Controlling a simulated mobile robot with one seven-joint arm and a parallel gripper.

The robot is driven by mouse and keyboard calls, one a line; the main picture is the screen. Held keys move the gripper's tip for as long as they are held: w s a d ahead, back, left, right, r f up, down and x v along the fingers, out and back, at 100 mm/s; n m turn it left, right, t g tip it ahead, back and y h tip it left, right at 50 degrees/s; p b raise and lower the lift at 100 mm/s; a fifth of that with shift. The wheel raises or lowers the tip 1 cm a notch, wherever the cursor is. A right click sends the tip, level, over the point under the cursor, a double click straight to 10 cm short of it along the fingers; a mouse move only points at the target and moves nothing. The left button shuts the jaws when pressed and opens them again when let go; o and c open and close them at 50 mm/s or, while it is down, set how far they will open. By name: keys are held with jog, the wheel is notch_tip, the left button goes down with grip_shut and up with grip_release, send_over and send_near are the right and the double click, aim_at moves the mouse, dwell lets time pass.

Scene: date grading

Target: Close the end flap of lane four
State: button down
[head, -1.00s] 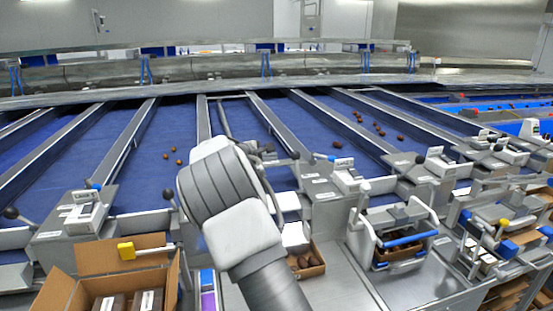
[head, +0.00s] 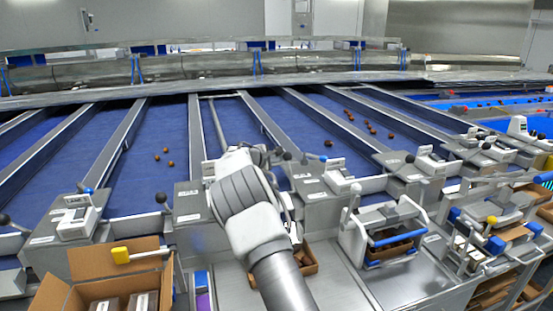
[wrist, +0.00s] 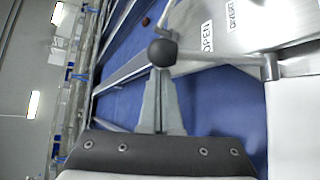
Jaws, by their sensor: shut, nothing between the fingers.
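My gripper (wrist: 160,85) is shut and empty in the wrist view. Its tips are right at a black ball knob (wrist: 162,52) on a metal lever rod (wrist: 215,65); I cannot tell whether they touch. The rod runs right to a steel plate (wrist: 225,22) with OPEN and DIVERT labels. Blue lane belt (wrist: 215,110) shows below the rod. In the head view my arm covers the middle lane ends and hides most of my gripper. The end flaps there are partly hidden, and I cannot tell which lane is four.
Parallel blue lanes with steel dividers (head: 262,118) run away from me, with scattered dates (head: 164,157). Other knobbed levers (head: 161,196) stand along the lane ends. An open cardboard box (head: 55,292) is at lower left, and a blue-handled rack (head: 398,238) is right of my arm.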

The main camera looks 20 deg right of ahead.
jog(key=shift+s+f+b, duration=0.1)
jog(key=shift+b, duration=0.75)
jog(key=shift+s+r+t+b, duration=0.2)
jog(key=shift+r+t+b, duration=0.1)
jog(key=shift+b, duration=0.35)
